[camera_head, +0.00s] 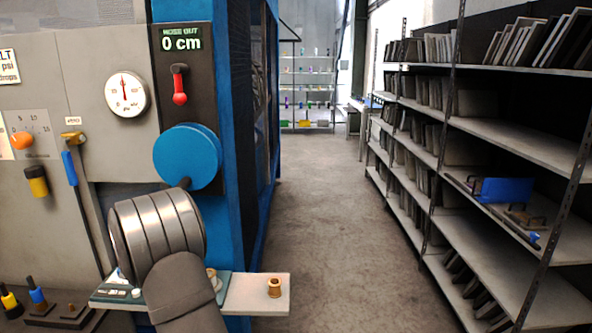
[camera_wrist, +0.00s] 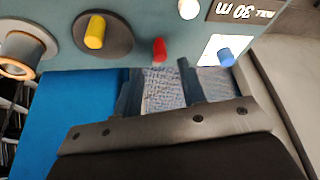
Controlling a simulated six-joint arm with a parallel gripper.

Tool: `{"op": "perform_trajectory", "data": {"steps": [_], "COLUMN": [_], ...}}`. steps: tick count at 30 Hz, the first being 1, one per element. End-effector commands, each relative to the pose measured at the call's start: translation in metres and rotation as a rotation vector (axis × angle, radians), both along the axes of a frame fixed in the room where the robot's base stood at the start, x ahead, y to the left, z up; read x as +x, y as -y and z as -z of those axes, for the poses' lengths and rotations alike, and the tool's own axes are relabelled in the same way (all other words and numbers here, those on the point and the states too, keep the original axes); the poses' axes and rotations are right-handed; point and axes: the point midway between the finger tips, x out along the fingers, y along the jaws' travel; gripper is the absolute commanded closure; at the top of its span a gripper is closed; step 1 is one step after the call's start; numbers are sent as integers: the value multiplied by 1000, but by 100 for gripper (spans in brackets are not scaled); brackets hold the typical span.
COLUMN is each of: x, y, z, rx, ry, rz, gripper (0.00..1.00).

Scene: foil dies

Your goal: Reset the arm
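My gripper (camera_wrist: 160,80) shows in the wrist view, its two dark fingers apart with a gap between them. A pale, text-like patterned surface shows through the gap, and I see nothing held. The fingers point toward a teal panel (camera_wrist: 135,60) with a yellow knob (camera_wrist: 95,32), a red peg (camera_wrist: 159,49) and a blue peg (camera_wrist: 226,56) on a white card. In the head view my grey arm stands at the lower left, in front of the machine (camera_head: 60,100). My gripper cannot be made out there.
The machine carries a blue disc (camera_head: 187,157), a gauge (camera_head: 126,94) and a red-handled lever (camera_head: 180,90). A brass spool (camera_head: 274,288) stands on a small ledge (camera_head: 240,292) beside my arm. Racks (camera_head: 500,130) line the right. The aisle floor (camera_head: 320,220) is clear.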

Motion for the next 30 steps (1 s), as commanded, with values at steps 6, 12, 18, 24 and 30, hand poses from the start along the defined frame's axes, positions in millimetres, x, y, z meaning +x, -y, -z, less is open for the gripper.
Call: {"op": "perform_trajectory", "data": {"steps": [6, 12, 18, 24, 30], "x": [-16, -31, -46, -34, -19], "y": [5, 10, 15, 12, 7], "z": [-43, -80, -117, -84, -46], "rx": [2, 2, 3, -3, -2], "ry": [3, 2, 3, -3, -3], "rz": [0, -2, -2, -1, 0], "gripper": [63, 63, 63, 63, 63]}}
